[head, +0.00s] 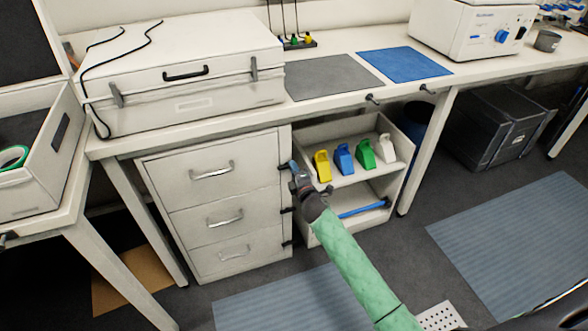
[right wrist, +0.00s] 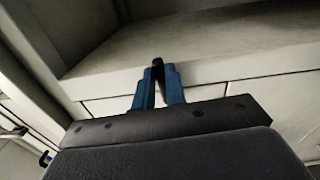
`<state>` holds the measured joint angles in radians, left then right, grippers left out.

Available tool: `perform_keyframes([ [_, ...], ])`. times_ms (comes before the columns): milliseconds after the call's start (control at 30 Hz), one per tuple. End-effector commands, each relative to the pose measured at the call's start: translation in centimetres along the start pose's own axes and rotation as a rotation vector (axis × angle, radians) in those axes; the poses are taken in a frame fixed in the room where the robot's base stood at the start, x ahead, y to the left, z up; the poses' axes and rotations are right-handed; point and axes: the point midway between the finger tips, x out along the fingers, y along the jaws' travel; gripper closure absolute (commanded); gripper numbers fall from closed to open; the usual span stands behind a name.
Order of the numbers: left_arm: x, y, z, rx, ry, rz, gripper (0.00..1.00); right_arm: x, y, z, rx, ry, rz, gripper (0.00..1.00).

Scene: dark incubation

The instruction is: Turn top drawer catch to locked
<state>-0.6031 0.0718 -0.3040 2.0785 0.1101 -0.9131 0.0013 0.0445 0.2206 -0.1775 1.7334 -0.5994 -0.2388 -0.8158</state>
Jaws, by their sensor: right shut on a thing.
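The white drawer unit under the bench has a top drawer (head: 190,168) that looks shut, with a metal handle. Small dark catches sit along its right edge. The top drawer catch (head: 284,167) is at the upper right corner of the unit, right at my right gripper (head: 294,166). In the right wrist view, the blue fingers of my right gripper (right wrist: 158,88) are closed on the dark catch lever (right wrist: 158,67), which points up between them. The turn of the catch is hard to tell in the head view, as the gripper partly covers it. My left gripper is not in view.
An open shelf (head: 349,183) with yellow, blue, green and white scoop-like items stands right of the drawers, close to my right gripper. A blue bar (head: 362,209) lies on its lower level. The bench edge (head: 330,105) runs above. Floor in front is mostly clear.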

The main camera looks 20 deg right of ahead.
Motion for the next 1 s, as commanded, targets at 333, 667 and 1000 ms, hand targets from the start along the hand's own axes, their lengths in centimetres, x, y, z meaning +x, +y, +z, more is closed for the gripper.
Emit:
perform_keyframes([
  [333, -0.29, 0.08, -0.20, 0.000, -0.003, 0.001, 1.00, -0.02, -0.24, 0.10, 0.072, -0.002, -0.002, 1.00],
  [667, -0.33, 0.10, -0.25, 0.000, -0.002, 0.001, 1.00, -0.02, -0.27, 0.10, 0.074, -0.002, -0.002, 1.00],
  [1000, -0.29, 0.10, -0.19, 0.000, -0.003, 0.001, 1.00, -0.01, -0.20, 0.05, 0.073, -0.001, -0.001, 0.65],
])
